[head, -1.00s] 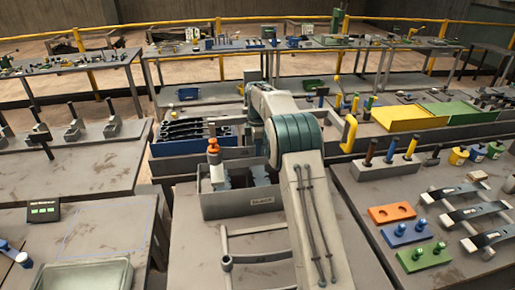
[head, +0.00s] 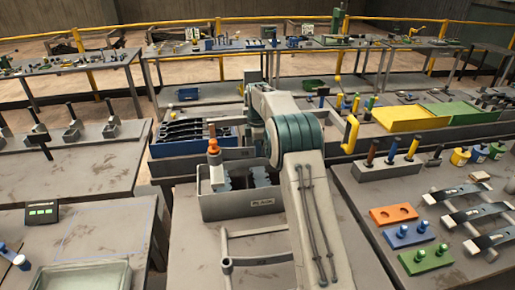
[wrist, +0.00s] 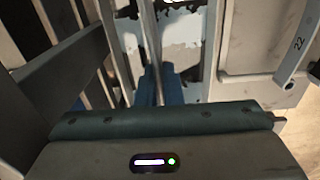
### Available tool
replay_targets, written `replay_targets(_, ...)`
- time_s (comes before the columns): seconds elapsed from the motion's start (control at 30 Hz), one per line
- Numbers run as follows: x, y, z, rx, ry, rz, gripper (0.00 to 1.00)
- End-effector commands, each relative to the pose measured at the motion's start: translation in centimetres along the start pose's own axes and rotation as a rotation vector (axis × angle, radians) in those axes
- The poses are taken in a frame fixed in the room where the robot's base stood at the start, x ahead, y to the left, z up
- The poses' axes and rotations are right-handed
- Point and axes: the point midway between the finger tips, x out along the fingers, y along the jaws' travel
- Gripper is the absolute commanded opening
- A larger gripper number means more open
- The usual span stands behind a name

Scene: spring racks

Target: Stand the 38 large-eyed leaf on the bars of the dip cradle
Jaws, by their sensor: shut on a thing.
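My gripper (wrist: 163,88) shows in the wrist view as blue fingertips below the middle. It is shut on a thin upright grey strip, seen edge-on, that looks like the leaf (wrist: 151,45). Its number and eye cannot be read. Pale blue-grey toothed plates (wrist: 178,27) stand just beyond it. Similar toothed plates (head: 221,178) stand in a grey labelled tank (head: 252,208) in the head view, partly behind my arm. I cannot tell for sure which part is the dip cradle. In the head view my arm hides the gripper.
In the wrist view dark grey bars (wrist: 65,75) stand close on the left, and a curved piece marked 22 (wrist: 296,48) is at the right. In the head view a blue rack (head: 225,133) of dark leaves stands behind the tank. Open benchtop (head: 95,230) lies left.

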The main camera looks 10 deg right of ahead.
Motion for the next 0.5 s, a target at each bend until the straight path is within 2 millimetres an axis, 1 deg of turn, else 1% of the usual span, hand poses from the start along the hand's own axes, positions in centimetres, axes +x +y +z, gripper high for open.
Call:
replay_targets(0.3, 2.2, 0.1, 0.0, 0.001, 0.001, 0.005, 0.00)
replay_targets(0.5, 3.4, 0.1, 0.0, 0.001, 0.001, 0.007, 0.00)
